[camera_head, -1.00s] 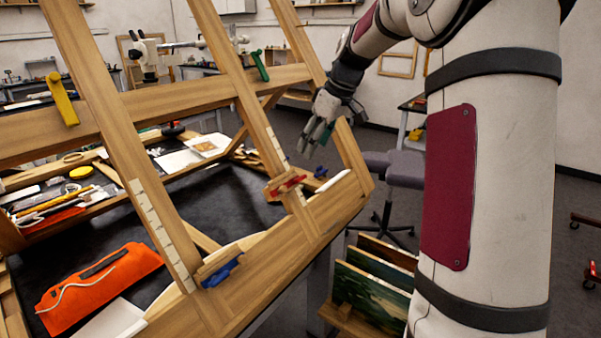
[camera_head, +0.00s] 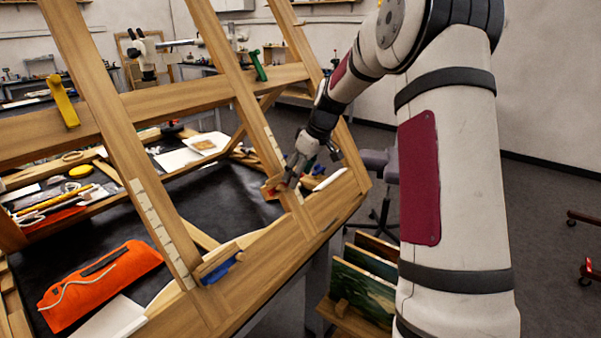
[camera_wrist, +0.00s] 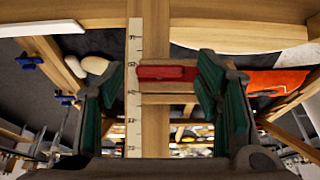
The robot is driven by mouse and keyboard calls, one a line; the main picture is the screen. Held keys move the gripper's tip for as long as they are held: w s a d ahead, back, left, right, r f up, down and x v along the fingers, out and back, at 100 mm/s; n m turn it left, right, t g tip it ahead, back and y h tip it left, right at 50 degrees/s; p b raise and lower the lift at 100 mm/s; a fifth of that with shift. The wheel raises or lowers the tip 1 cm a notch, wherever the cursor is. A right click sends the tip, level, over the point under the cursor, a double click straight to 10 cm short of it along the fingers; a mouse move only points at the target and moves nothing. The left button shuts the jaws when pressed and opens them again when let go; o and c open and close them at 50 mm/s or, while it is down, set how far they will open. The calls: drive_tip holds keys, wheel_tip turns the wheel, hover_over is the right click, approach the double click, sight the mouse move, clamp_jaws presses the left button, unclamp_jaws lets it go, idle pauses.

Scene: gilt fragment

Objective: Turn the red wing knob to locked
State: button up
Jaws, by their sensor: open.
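The red wing knob (camera_wrist: 166,73) is on a wooden block on the easel's right-hand slat, beside a pale measuring scale (camera_wrist: 134,90). In the wrist view it lies crosswise between the green-padded fingers of my gripper (camera_wrist: 168,100), which are open on either side of it. I cannot tell whether either finger touches it. In the head view my gripper (camera_head: 290,175) is at the knob's block and covers most of the knob. No locked mark is readable.
The wooden easel (camera_head: 250,262) carries a blue knob (camera_head: 222,270), a yellow lever (camera_head: 62,100) and a green lever (camera_head: 259,66). An orange pouch (camera_head: 100,285) lies on the dark table behind. A stool (camera_head: 378,165) and framed paintings (camera_head: 370,280) stand at right.

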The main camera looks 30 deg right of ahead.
drive_tip(key=c, duration=1.2)
drive_tip(key=shift+o, duration=0.2)
drive_tip(key=shift+d+m, duration=0.1)
drive_tip(key=shift+m, duration=0.2)
drive_tip(key=shift+w+d+m+g+y, duration=0.15)
drive_tip(key=shift+m+g+y, duration=0.25)
drive_tip(key=shift+m+y, duration=0.7)
drive_tip(key=m+t+y+p, duration=0.1)
drive_tip(key=m+t, duration=0.3)
drive_tip(key=m, duration=0.7)
drive_tip(key=s+f+m+t+y+p, duration=0.1)
drive_tip(key=m+t, duration=0.4)
drive_tip(key=m, duration=0.6)
drive_tip(key=f+m+t+p, duration=0.1)
drive_tip(key=m+t+p, duration=0.2)
drive_tip(key=m, duration=0.8)
drive_tip(key=shift+s+f+t+y, duration=0.15)
drive_tip(key=shift+s+t+y, duration=0.25)
drive_tip(key=shift+t, duration=0.5)
drive_tip(key=shift+h, duration=0.3)
